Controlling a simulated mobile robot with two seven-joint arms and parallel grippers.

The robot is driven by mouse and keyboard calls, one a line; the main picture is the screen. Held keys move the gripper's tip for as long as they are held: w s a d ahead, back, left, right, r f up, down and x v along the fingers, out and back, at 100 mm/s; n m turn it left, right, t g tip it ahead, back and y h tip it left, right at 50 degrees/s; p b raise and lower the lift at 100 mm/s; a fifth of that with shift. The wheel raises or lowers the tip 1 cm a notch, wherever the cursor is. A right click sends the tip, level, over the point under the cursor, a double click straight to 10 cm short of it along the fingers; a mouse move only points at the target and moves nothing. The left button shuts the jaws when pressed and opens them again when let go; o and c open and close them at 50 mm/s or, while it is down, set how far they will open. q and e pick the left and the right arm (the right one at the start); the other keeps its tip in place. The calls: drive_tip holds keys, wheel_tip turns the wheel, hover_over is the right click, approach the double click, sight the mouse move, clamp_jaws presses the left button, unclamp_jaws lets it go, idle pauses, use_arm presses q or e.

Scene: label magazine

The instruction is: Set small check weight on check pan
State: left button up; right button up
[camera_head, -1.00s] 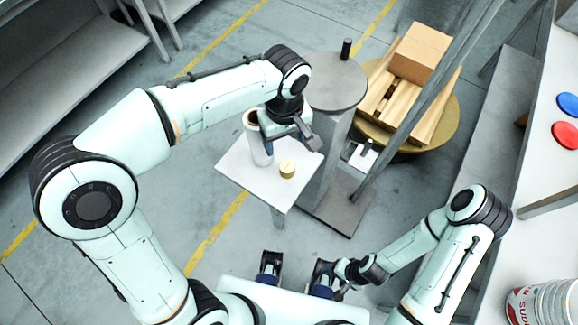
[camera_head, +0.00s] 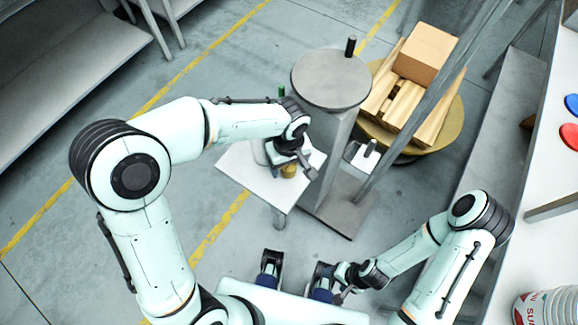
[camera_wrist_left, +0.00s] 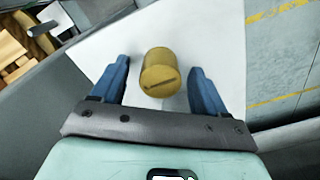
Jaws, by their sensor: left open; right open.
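The small check weight, a short brass cylinder (camera_head: 289,171), stands on a white tabletop (camera_head: 240,165); my left gripper partly covers it in the head view. In the left wrist view the weight (camera_wrist_left: 160,72) sits between the two blue fingers of my left gripper (camera_wrist_left: 160,68), with a gap on each side. That gripper is open and not holding it. A round grey plate (camera_head: 330,80) with a black post stands on a pillar behind; I cannot tell whether it is the check pan. My right gripper (camera_head: 342,284) is low at the front, open, away from the weight.
Behind the pillar, a carton (camera_head: 426,52) and wooden pieces lie on a round yellow platform (camera_head: 448,125). A slanted grey post (camera_head: 425,105) stands in front of them. At right, a counter holds a blue disc and a red disc (camera_head: 570,136).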

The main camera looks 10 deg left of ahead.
use_arm(q)
drive_tip(key=shift+f, duration=0.15)
clamp_jaws()
